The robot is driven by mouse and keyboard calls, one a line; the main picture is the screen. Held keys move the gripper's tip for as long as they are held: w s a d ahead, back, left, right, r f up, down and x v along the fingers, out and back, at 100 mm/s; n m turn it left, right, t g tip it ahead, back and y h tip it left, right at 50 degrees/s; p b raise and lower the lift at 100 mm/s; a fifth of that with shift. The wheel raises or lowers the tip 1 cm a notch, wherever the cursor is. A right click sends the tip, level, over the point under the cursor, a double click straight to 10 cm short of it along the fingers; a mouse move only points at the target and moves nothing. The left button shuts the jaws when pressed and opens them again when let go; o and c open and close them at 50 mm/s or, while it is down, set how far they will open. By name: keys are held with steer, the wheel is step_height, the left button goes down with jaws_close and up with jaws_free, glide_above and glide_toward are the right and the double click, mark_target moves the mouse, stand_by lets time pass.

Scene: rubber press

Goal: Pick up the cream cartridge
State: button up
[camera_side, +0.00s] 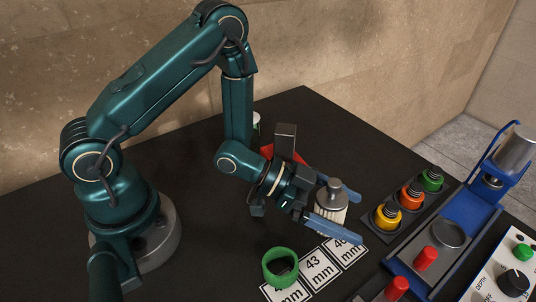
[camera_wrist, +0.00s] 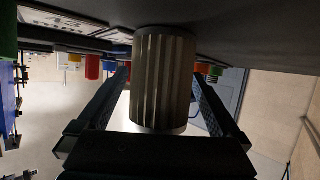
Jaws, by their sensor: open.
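The cream cartridge (camera_side: 331,215) is a ribbed cylinder with a grey metal top and stands upright on the dark table. My gripper (camera_side: 336,208) is level with it, with one blue finger on either side. In the wrist view the ribbed cartridge (camera_wrist: 163,80) fills the middle, between the two fingers of my open gripper (camera_wrist: 160,95). A gap shows between the cartridge and the fingers there. The near finger hides part of the cartridge's lower body in the side view.
A green ring (camera_side: 268,274) lies on the white size cards (camera_side: 319,268) in front. A rack to the right holds yellow (camera_side: 387,216), orange (camera_side: 410,195) and green (camera_side: 432,179) capped bottles. Beyond stand a blue press (camera_side: 466,220) and a control panel (camera_side: 500,283). Something red (camera_side: 268,153) lies behind my wrist.

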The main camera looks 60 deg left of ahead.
steer(key=shift+c, duration=0.3)
steer(key=c, duration=1.5)
steer(key=shift+r, duration=0.1)
